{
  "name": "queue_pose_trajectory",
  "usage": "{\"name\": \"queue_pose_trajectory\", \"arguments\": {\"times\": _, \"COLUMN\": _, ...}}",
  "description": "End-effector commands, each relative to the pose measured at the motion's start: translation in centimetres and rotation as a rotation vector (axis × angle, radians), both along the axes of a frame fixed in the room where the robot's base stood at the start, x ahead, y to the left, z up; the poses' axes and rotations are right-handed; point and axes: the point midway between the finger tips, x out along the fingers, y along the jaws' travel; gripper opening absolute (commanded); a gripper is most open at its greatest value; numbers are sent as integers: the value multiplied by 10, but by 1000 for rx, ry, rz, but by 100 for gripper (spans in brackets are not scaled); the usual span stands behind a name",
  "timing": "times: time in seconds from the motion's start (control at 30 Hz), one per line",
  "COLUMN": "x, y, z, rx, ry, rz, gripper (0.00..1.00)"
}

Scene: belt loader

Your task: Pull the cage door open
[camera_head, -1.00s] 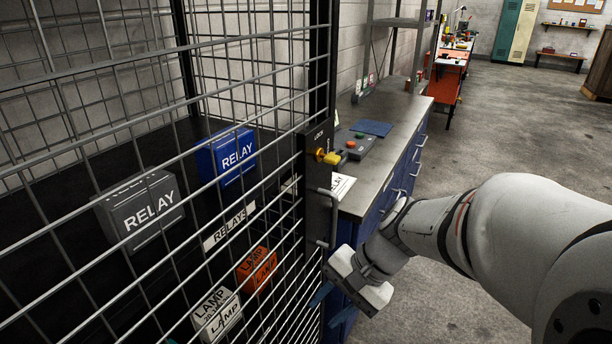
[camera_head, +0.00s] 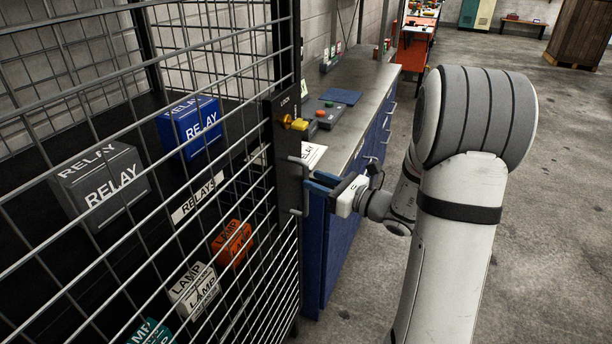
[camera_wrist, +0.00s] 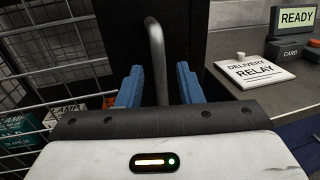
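The cage door (camera_head: 150,240) is a wire mesh panel with a dark lock plate (camera_head: 288,150) at its right edge; it looks shut. A grey bar handle (camera_head: 305,190) stands out from this plate. The handle also shows in the wrist view (camera_wrist: 156,60), upright between my two blue fingers. My gripper (camera_head: 318,183) is open, with one finger on each side of the handle. In the wrist view (camera_wrist: 160,88) gaps show between the bar and both fingers. A yellow key or knob (camera_head: 297,124) sits in the lock above the handle.
Inside the cage are a grey relay box (camera_head: 100,185), a blue relay box (camera_head: 190,125), an orange lamp box (camera_head: 232,243) and a white lamp box (camera_head: 195,290). A workbench (camera_head: 365,85) with a delivery card (camera_wrist: 255,72) stands just behind. The floor at right is open.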

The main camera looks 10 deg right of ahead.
Motion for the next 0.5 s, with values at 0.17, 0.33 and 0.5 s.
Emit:
{"name": "queue_pose_trajectory", "arguments": {"times": 0.17, "x": 19, "y": 19, "z": 1, "rx": -1, "ry": 0, "rz": 3, "gripper": 33}}
{"name": "queue_pose_trajectory", "arguments": {"times": 0.33, "x": 28, "y": 26, "z": 0, "rx": -1, "ry": 0, "rz": 1, "gripper": 33}}
{"name": "queue_pose_trajectory", "arguments": {"times": 0.5, "x": 29, "y": 27, "z": 0, "rx": -1, "ry": 0, "rz": 0, "gripper": 33}}
